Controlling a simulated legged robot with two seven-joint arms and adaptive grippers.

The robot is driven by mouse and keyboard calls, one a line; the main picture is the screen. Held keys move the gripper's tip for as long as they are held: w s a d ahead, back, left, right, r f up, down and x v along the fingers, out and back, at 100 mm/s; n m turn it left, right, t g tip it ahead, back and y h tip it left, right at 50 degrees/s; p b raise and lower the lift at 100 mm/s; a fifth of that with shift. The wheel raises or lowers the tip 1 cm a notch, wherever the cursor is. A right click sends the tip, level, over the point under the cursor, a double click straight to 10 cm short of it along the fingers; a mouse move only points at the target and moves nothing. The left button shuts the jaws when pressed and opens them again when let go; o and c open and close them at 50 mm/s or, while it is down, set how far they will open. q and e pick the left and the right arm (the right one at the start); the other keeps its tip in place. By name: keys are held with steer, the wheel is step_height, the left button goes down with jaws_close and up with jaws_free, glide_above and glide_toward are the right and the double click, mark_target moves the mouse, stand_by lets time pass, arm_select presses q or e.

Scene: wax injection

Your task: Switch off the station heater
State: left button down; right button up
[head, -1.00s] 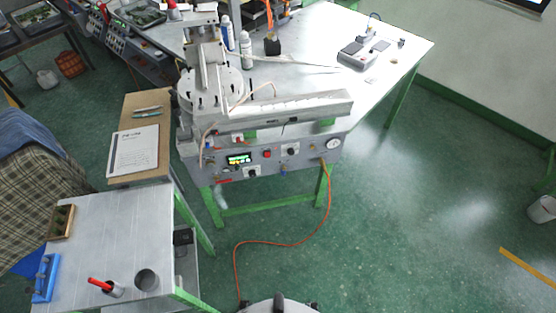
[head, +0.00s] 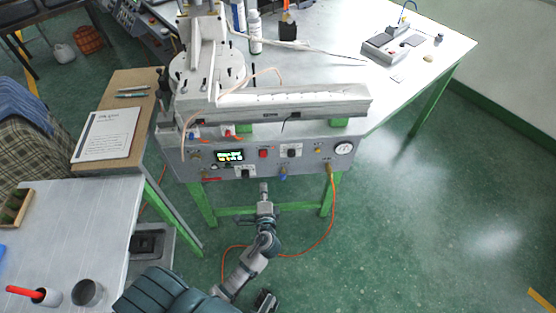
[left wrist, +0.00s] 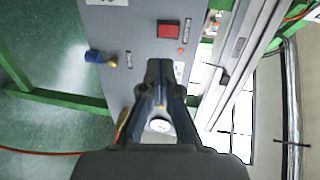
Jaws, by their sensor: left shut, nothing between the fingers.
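The wax injection station's grey front panel (head: 320,163) faces me in the head view. It carries a lit display (head: 230,156), a red square switch (head: 263,153), a black rotary knob (head: 291,150) and another knob (head: 245,171). Their labels are too small to read. My left gripper (head: 264,187) is shut and empty, just below the panel's lower edge in the picture. In the left wrist view my left gripper (left wrist: 160,66) points at the panel, below the red switch (left wrist: 169,29), and covers part of the panel.
A pressure gauge (head: 343,148) and a blue fitting (head: 283,177) sit on the panel, with an orange hose (head: 334,210) hanging down. A metal side table (head: 75,225) with a dark cup (head: 88,292) stands at left. The floor at right is clear.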

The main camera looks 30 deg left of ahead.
arm_select(q)
glide_toward(263, 156)
steer(key=w+a, duration=0.1)
steer(key=x, duration=0.2)
steer(key=b+x, duration=0.1)
steer(key=x, duration=0.1)
steer(key=shift+w+f, duration=0.25)
steer(key=shift+w, duration=0.05)
steer(key=shift+w+a, duration=0.15)
steer(key=shift+w, duration=0.45)
arm_select(e)
steer(key=r, duration=0.1)
steer(key=d+r, duration=0.1)
steer(key=r, duration=0.1)
steer(key=shift+w+d+r, duration=0.15)
steer(key=shift+w+r, duration=0.1)
steer(key=shift+r, duration=0.1)
arm_select(q)
steer(key=shift+a, duration=0.15)
steer(key=shift+a+f, duration=0.1)
arm_select(e)
steer(key=shift+s+a, duration=0.1)
steer(key=shift+a, duration=0.1)
